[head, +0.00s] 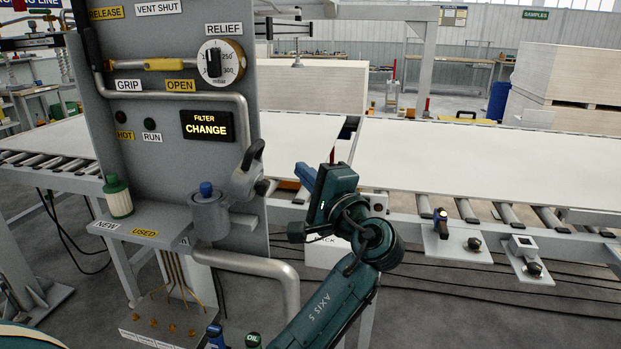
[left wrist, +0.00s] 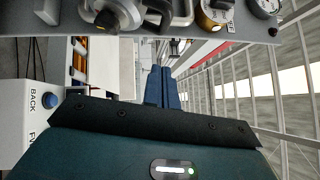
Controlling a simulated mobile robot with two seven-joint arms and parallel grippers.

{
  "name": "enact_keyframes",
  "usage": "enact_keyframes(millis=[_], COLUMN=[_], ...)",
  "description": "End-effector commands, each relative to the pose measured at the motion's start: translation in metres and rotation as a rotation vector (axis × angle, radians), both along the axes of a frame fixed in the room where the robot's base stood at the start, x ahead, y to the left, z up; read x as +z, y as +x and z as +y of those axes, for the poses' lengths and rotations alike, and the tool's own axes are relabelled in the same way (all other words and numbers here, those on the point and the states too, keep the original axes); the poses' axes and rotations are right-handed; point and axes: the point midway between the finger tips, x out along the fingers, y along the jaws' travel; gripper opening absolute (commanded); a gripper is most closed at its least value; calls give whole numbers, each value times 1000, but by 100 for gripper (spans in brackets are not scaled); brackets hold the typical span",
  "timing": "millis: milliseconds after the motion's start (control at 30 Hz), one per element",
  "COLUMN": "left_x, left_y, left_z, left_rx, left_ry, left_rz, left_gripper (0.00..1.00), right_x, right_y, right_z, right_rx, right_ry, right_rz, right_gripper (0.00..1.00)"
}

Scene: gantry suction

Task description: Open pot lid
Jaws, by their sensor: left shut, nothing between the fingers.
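The grey pot (head: 211,222) stands on a bracket at the panel's lower right, with a blue knob-like top (head: 206,189) showing at its mouth. A grey round lid with a dark curved handle (head: 255,155) stands tilted up at the pot's right, clear of its mouth; it looks swung open. My left gripper (head: 303,172) is to the right of the lid, apart from it, its blue fingers closed and empty. The left wrist view shows the fingers (left wrist: 164,88) together, with the panel fittings beyond at the top. My right gripper is not in view.
A green-and-white filter (head: 118,198) stands on the ledge marked NEW, left of the pot. A bent grey pipe (head: 262,268) runs below the pot. A roller conveyor with white boards (head: 480,165) lies behind my left arm. A BACK button box (left wrist: 35,125) is nearby.

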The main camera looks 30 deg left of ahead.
Motion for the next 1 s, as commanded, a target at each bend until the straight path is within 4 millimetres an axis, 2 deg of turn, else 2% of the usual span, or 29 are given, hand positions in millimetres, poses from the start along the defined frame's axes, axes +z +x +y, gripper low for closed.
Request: enact_keyframes(millis=[100,233,400,600,1000], left_x=[7,10,15,16,16], left_y=[14,28,22,19,20], left_z=[24,46,70,82,83], left_rx=[4,2,0,-1,-1], left_ry=[3,2,1,-1,-4], left_rz=[0,1,0,1,-1], left_gripper=[0,0,0,0,0], right_x=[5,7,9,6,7], right_y=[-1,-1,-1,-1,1], right_z=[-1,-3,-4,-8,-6], right_rx=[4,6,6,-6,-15], right_ry=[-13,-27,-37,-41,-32], right_rz=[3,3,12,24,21], right_gripper=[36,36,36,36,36])
